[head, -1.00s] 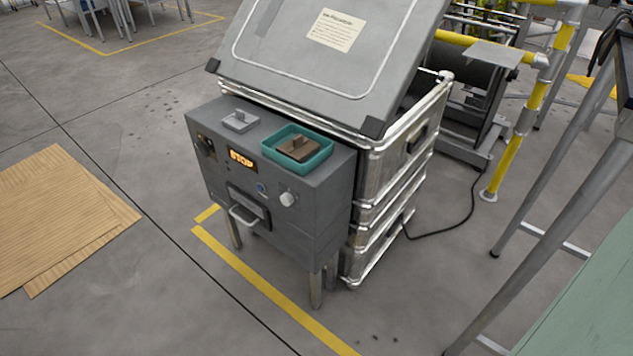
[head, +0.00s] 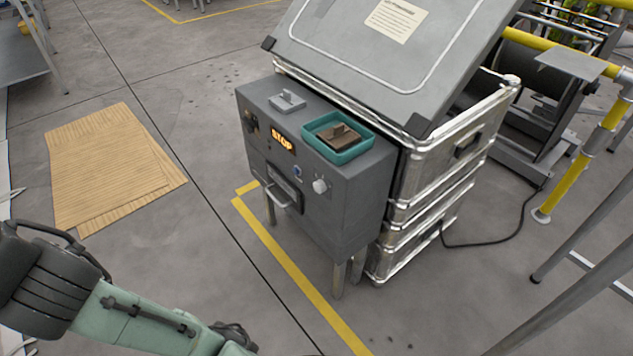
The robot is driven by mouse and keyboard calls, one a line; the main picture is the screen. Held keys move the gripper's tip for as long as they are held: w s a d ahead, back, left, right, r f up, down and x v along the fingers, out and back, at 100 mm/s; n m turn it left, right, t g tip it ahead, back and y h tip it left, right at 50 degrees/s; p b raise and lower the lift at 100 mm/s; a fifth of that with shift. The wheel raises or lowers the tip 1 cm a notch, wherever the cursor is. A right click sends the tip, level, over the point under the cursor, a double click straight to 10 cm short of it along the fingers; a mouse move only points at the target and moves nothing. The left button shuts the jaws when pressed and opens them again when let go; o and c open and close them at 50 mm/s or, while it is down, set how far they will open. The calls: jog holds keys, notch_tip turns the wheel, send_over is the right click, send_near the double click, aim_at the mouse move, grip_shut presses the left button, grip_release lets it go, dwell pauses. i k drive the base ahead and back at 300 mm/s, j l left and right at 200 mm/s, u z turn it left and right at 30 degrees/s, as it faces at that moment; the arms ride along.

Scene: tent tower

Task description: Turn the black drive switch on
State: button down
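A grey control box (head: 345,215) on short legs stands in the middle of the head view. A small black switch (head: 250,121) is at the upper left of its front face; it looks like the black drive switch, but its position is too small to tell. My green and black arm crosses the lower left, in front of and apart from the box. My gripper is not in view.
On the box top are a grey block (head: 287,102) and a teal tray (head: 356,151) holding a brown block (head: 337,136). The front also has a pale knob (head: 320,186) and a handle (head: 282,200). Metal crates (head: 440,180) stand behind. Cardboard (head: 100,160) lies left; floor between is clear.

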aim_at(249, 125)
jog(key=i+j, duration=0.8)
jog(key=j, duration=0.15)
jog(key=k+j+u, duration=0.05)
